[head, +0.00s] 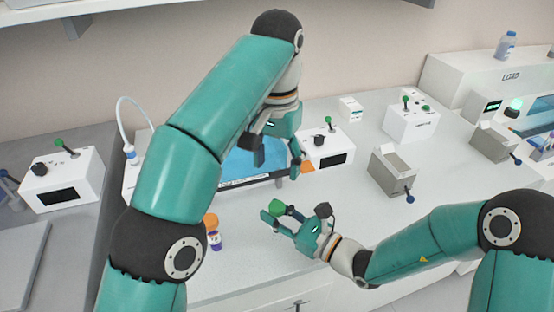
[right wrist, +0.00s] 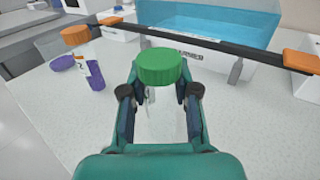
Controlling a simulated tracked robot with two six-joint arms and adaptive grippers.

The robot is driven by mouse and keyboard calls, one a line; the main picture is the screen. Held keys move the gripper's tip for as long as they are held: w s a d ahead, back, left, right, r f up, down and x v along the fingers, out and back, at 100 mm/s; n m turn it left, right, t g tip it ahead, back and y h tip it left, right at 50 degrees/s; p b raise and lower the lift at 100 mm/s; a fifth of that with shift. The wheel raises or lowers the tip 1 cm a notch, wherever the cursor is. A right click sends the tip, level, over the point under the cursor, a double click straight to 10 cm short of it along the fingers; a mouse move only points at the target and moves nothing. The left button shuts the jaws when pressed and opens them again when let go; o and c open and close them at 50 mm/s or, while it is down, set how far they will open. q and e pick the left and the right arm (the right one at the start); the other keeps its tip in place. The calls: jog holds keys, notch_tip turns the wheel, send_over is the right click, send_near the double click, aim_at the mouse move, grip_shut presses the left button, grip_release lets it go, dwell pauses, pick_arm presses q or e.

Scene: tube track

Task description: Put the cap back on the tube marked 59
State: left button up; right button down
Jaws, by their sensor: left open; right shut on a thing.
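My right gripper (head: 287,215) is shut on a tube with a green cap (right wrist: 160,66). Its clear body (right wrist: 163,112) shows between the fingers in the right wrist view, and the green cap (head: 278,206) shows in the head view. An orange-capped tube (head: 212,229) with a white label and purple lower part stands on the bench, left of the right gripper; it also shows in the right wrist view (right wrist: 88,62). A flat purple disc (right wrist: 62,63), perhaps a cap, lies beside it. My left gripper (head: 277,158) is open and empty above the blue basin. No number is readable.
A blue basin (head: 252,163) with a dark front bar (right wrist: 200,40) and orange end tabs stands behind. White control boxes (head: 62,180) with green-topped levers and a grey block (head: 392,172) stand around.

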jog(key=c, duration=0.8)
grip_release()
jog(key=v, duration=1.2)
jog(key=shift+f, duration=0.1)
